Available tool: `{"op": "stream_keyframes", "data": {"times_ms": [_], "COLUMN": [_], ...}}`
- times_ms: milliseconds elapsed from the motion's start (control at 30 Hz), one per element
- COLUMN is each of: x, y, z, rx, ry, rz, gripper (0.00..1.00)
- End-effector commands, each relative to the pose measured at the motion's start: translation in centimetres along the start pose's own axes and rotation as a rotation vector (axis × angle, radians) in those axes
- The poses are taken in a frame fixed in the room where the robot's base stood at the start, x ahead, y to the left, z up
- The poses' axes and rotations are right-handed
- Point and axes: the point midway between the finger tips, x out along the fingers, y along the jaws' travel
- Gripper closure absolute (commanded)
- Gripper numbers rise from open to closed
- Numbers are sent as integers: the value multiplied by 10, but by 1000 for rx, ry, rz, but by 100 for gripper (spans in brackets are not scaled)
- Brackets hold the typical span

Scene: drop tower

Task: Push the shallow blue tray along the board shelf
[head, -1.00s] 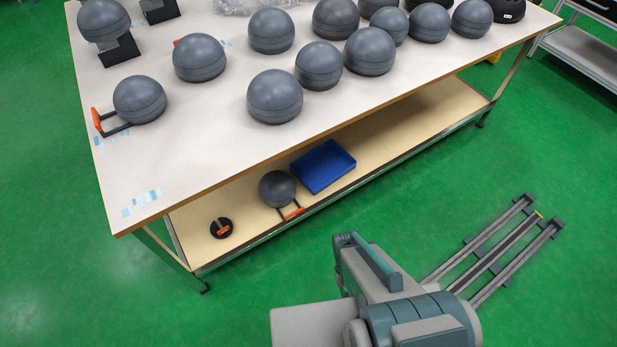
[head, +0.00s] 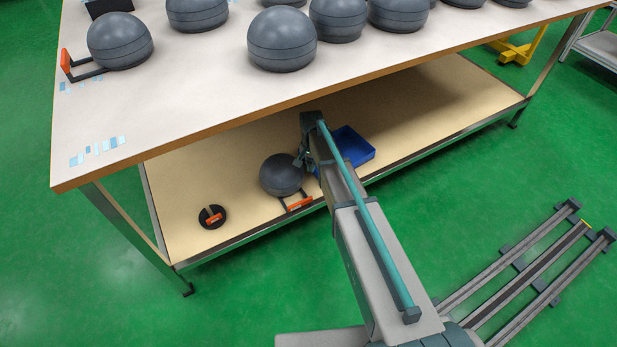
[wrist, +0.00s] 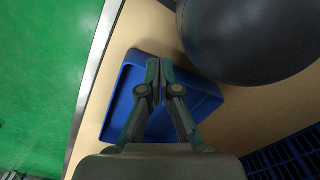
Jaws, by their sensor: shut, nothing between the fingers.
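The shallow blue tray (head: 356,147) lies on the board shelf (head: 430,115) under the table, partly hidden behind my arm in the head view. In the wrist view the tray (wrist: 205,103) lies beneath and around my fingers. My gripper (wrist: 159,72) is shut and empty, its fingertips over the tray in the wrist view. I cannot tell whether they touch it. In the head view my gripper (head: 303,158) is small and partly hidden, between the tray and a dark grey ball (head: 282,175).
The ball has an orange-ended bracket (head: 298,203) at its front. It also looms at the upper right of the wrist view (wrist: 250,35). A round black disc (head: 212,216) lies left on the shelf. A blue grid (wrist: 290,157) shows at lower right. The shelf right of the tray is clear.

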Motion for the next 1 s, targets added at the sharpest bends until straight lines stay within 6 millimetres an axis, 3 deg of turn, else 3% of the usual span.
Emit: {"op": "stream_keyframes", "data": {"times_ms": [33,133,300,467,667,1000], "x": [-3,-25,-25,-23,-10,43], "y": [-24,-43,-44,-42,-42,-42], "z": [-24,-46,-48,-46,-46,-46], "rx": [71,233,445,545,558,556], "ry": [15,21,4,-1,-1,-2], "rz": [-13,-22,-5,1,2,3], "gripper": [100,100,100,100,100,100]}}
